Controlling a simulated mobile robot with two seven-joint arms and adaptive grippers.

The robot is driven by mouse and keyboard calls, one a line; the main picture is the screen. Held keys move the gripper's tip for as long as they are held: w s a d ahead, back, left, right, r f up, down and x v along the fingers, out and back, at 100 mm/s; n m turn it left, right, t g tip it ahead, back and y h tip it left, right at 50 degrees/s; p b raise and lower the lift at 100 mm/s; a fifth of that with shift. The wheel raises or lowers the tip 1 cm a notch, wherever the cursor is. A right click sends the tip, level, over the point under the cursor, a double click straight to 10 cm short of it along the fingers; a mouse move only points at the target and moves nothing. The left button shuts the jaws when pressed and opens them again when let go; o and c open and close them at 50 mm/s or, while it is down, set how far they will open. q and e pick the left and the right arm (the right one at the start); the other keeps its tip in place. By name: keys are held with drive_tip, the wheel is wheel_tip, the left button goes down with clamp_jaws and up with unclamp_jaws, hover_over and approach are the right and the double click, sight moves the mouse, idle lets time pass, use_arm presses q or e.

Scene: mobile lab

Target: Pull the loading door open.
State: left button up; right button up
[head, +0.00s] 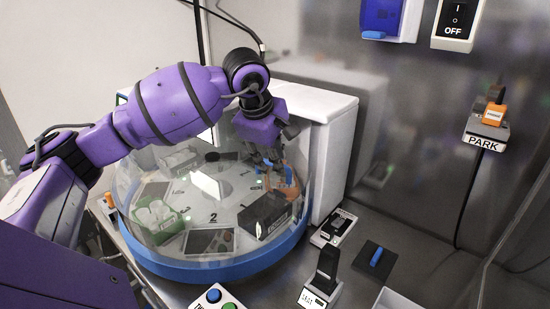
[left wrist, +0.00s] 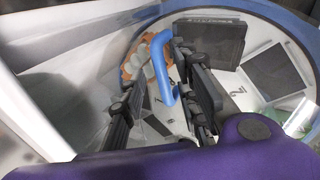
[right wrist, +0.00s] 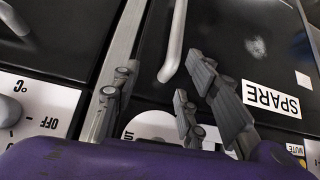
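A curved blue handle (head: 288,175) shows by the clear dome (head: 135,185) of a round carousel; it seems to belong to the loading door, whose clear edges I cannot make out. My left gripper (head: 270,160) reaches down to the dome's right side by the handle. In the left wrist view the blue handle (left wrist: 161,62) lies between the two spread fingers of my left gripper (left wrist: 158,80), with gaps visible; contact is unclear. My right gripper (right wrist: 150,95) is open and empty in the right wrist view, and out of the head view.
The carousel's blue rim (head: 225,268) holds a numbered white deck with several items. A white housing (head: 335,150) stands right of the dome. Switches (head: 325,270) stand in front right. A dark SPARE panel (right wrist: 245,50) with a metal bar handle (right wrist: 174,45) is near my right gripper.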

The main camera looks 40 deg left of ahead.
use_arm(q)
drive_tip(key=shift+w+f, duration=0.1)
drive_tip(key=shift+f, duration=0.25)
clamp_jaws()
drive_tip(key=shift+r, duration=0.1)
